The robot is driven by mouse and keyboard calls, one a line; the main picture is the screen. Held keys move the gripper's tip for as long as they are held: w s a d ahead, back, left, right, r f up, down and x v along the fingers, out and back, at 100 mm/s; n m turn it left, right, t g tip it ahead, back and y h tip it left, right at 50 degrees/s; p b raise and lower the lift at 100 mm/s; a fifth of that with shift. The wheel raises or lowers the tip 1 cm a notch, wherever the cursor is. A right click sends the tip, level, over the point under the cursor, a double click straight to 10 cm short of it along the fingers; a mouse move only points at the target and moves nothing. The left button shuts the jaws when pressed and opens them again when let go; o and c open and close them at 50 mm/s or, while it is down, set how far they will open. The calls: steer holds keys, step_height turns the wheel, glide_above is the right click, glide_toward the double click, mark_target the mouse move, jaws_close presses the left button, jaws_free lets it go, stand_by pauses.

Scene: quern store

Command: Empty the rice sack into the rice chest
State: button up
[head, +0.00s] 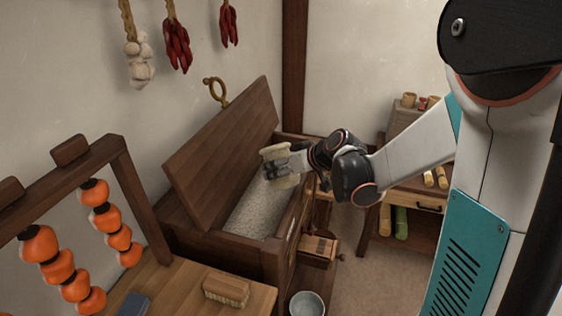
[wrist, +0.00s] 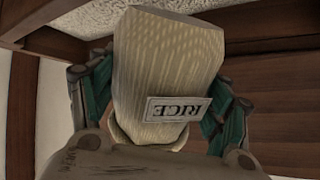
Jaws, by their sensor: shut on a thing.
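The rice sack (wrist: 165,70) is cream-coloured with a label reading RICE, which appears upside down in the wrist view. In the head view the sack (head: 275,152) is small and partly covered by my gripper (head: 284,170). My gripper is shut on the sack, with a finger on each side of it in the wrist view (wrist: 160,105). It holds the sack over the opening of the wooden rice chest (head: 262,254). The chest's lid (head: 220,145) is raised and leans back. White rice (head: 255,208) lies inside the chest. The sack's mouth is not clearly visible.
A bench (head: 185,285) with a brush (head: 226,289) stands at the near left, beside a rack of orange fruit (head: 75,272). A pale bowl (head: 307,304) is in front of the chest. A shelf table (head: 410,215) stands at the right. Garlic (head: 140,62) hangs on the wall.

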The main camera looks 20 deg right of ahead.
steer(key=g+p, duration=0.1)
steer(key=g, duration=0.1)
steer(key=g+p, duration=0.1)
steer(key=g, duration=0.1)
steer(key=shift+s+f+h+p, duration=0.1)
steer(key=shift+f+h+p, duration=0.1)
steer(key=shift+h+p, duration=0.15)
steer(key=f+g, duration=0.1)
steer(key=g, duration=0.1)
steer(key=f+m+g+h, duration=0.1)
steer(key=shift+w+g, duration=0.2)
steer(key=shift+g, duration=0.2)
stand_by(0.4)
